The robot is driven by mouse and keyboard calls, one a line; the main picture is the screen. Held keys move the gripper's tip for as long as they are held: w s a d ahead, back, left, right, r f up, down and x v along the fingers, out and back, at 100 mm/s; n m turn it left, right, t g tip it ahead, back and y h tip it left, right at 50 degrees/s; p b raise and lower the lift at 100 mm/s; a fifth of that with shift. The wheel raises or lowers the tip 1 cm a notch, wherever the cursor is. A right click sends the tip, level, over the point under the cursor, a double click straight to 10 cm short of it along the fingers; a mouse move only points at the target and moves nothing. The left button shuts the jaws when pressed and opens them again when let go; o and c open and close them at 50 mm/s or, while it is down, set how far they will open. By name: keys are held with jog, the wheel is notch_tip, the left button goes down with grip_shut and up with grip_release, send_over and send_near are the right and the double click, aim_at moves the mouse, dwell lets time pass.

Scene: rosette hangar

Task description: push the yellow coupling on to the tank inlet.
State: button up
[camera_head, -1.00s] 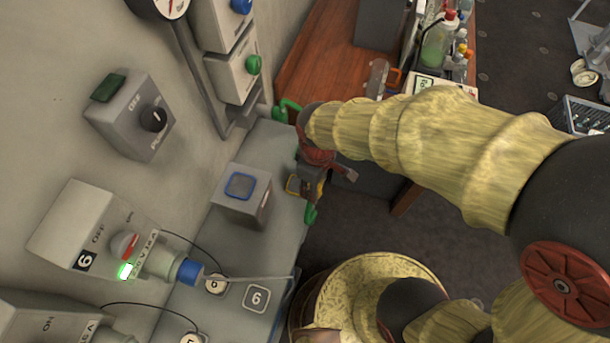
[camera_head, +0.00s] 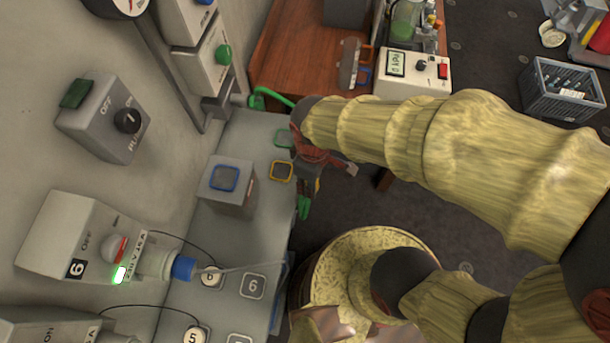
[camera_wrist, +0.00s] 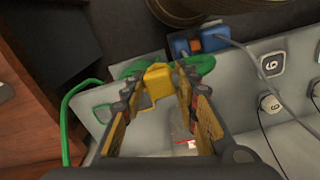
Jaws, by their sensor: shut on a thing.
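The yellow coupling (camera_wrist: 157,79) shows between the fingertips of my gripper (camera_wrist: 154,88) in the wrist view. My gripper is shut on it, with green hose just beyond. In the head view my gripper (camera_head: 311,182) is pointed down at the right edge of the grey bench, and the coupling is mostly hidden by it. Green hose (camera_head: 268,94) runs from the wall side to behind my wrist, and a green end hangs below the fingers. I cannot make out the tank inlet in either view.
A grey box with a blue-framed top (camera_head: 230,191) stands on the bench (camera_head: 228,255), left of a yellow square outline (camera_head: 281,171). A blue plug (camera_head: 183,268) with a cable is at the switch box (camera_head: 70,240). A brown cabinet (camera_head: 290,50) stands behind. Dark floor lies right.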

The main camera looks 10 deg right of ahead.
jog(key=w+d+f+m+b, duration=0.1)
jog(key=w+d+f+m, duration=0.2)
jog(key=w, duration=0.5)
jog(key=w+d+f+m, duration=0.4)
jog(key=w+d+f, duration=0.1)
jog(key=w, duration=0.3)
jog(key=w+d+f+m+b, duration=0.1)
jog(key=w+d+f+m, duration=0.3)
jog(key=w, duration=0.4)
jog(key=shift+w+d+f+b, duration=0.35)
jog(key=shift+f, duration=0.1)
jog(key=shift+s, duration=0.1)
